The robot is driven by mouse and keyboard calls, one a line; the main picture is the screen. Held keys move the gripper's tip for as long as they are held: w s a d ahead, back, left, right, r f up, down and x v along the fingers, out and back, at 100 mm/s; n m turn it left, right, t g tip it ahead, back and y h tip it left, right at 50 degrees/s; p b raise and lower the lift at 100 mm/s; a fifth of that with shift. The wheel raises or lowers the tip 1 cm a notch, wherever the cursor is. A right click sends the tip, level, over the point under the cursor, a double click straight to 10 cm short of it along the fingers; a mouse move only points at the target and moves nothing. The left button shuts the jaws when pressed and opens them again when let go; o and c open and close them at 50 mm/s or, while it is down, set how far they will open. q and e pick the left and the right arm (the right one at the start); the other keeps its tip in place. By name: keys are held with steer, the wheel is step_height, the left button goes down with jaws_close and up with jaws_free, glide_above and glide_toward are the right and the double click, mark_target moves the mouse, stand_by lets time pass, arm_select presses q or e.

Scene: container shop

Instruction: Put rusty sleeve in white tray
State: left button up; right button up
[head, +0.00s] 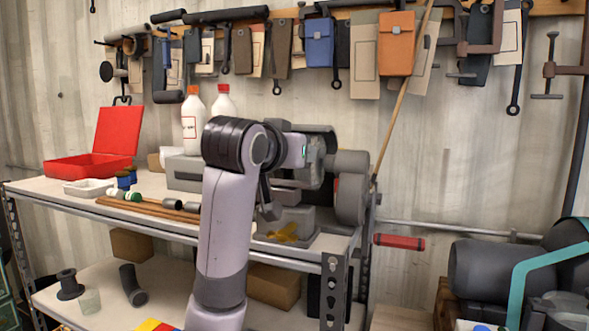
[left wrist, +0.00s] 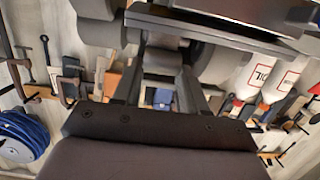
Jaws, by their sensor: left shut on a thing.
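The white tray (head: 88,187) is a small shallow dish on the workbench at the left, in front of the red case. My left arm rises in front of the bench in the head view. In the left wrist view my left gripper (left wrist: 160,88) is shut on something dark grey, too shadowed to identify. In the head view the gripper is near the grey machine, well to the right of the tray; my arm partly hides it. I cannot make out the rusty sleeve for certain in either view. My right gripper is out of view.
An open red case (head: 100,150), small pots (head: 124,180), copper-coloured rods (head: 150,208) and white bottles (head: 193,120) are on the bench. A grey grinder-like machine (head: 350,185) stands at its right end. Tools and pouches hang on the wall.

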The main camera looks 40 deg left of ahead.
mark_target(294, 184)
arm_select(q)
steer(key=shift+f, duration=1.35)
steer(key=shift+f, duration=0.2)
steer(key=o, duration=1.2)
steer(key=shift+w+f, duration=0.1)
